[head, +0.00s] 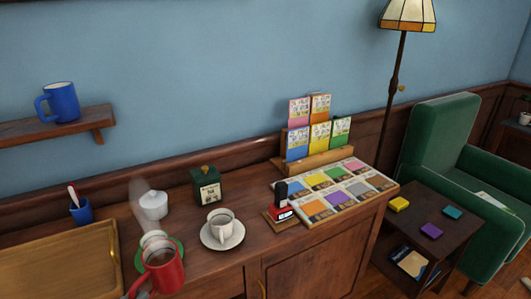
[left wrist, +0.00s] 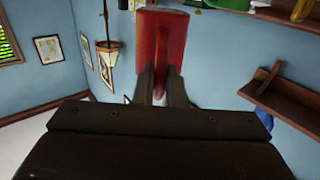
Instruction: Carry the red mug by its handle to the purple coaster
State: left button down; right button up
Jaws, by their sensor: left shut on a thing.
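The red mug (head: 166,274) is upright at the bottom left of the head view, in front of a cup on a green saucer. My left gripper (head: 138,290) is shut on its handle, on the mug's left side. In the left wrist view the mug (left wrist: 161,35) is at the top centre, with its handle between my two fingers (left wrist: 162,84). I cannot tell how high the mug is above the cabinet. The purple coaster (head: 431,231) lies bare on a low dark side table (head: 414,231) at the right, far from the mug. My right gripper is not in view.
A yellow coaster (head: 399,204) and a teal coaster (head: 453,212) lie beside the purple one. On the cabinet (head: 210,263) stand a white cup on a saucer (head: 222,232), a stamp (head: 282,205), a sample board (head: 334,192) and a wooden tray (head: 60,262). A green armchair (head: 440,135) adjoins the table.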

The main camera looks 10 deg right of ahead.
aim_at(429, 232)
jog(key=i+l+z, duration=0.15)
jog(key=l+z, duration=0.2)
jog(key=i+l+z, duration=0.15)
jog(key=l+z, duration=0.2)
jog(key=i+l+z, duration=0.3)
jog(key=k+l, duration=0.05)
jog(key=l, duration=0.1)
